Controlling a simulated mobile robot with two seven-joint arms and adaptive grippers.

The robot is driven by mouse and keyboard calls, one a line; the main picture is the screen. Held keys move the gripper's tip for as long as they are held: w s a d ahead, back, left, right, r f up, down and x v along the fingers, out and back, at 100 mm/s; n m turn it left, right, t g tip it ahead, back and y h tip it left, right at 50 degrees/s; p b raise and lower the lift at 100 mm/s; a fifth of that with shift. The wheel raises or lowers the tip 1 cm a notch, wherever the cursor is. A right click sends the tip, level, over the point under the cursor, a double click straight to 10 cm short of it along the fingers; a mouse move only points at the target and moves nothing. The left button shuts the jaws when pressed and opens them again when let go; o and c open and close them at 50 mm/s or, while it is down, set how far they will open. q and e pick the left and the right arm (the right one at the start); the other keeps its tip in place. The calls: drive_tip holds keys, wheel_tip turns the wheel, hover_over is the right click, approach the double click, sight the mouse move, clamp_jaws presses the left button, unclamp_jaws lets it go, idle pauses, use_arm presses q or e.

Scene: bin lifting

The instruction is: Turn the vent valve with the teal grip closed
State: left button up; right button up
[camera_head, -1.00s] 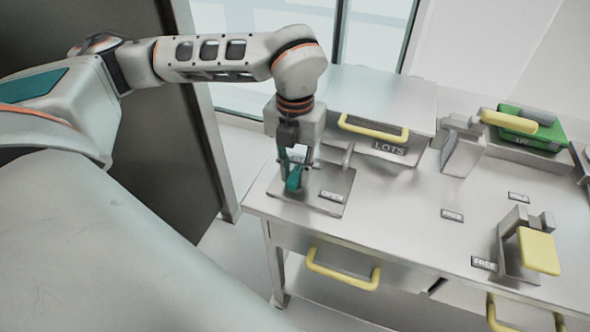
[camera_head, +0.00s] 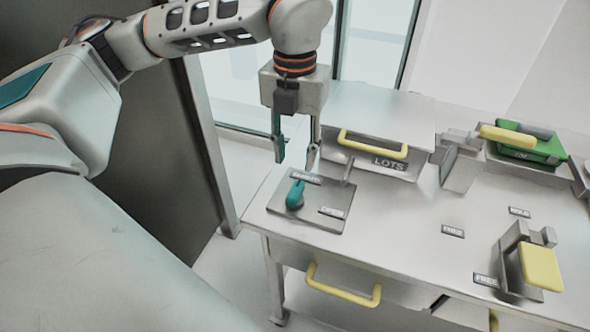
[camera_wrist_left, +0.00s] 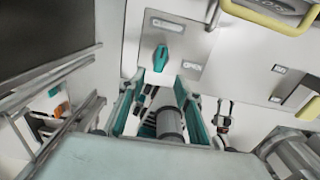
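The vent valve's teal grip (camera_head: 295,196) stands on a square metal plate (camera_head: 318,196) at the table's near left corner. It points towards the upper label, which reads CLOSED in the wrist view; the OPEN label (camera_head: 333,212) is to its right. The grip also shows in the left wrist view (camera_wrist_left: 161,58), with nothing touching it. My left gripper (camera_head: 297,154) hangs above and behind the grip, its fingers apart and empty. Its open fingers also show in the wrist view (camera_wrist_left: 160,100).
A green case (camera_head: 525,150) and a yellow-paddled device (camera_head: 540,265) are to the right. A drawer handle (camera_head: 343,284) juts from the table front. The table middle is mostly clear.

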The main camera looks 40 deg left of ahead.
use_arm(q)
wheel_tip(320, 180, up, 2)
drive_tip(key=shift+r, duration=0.1)
idle(0.5)
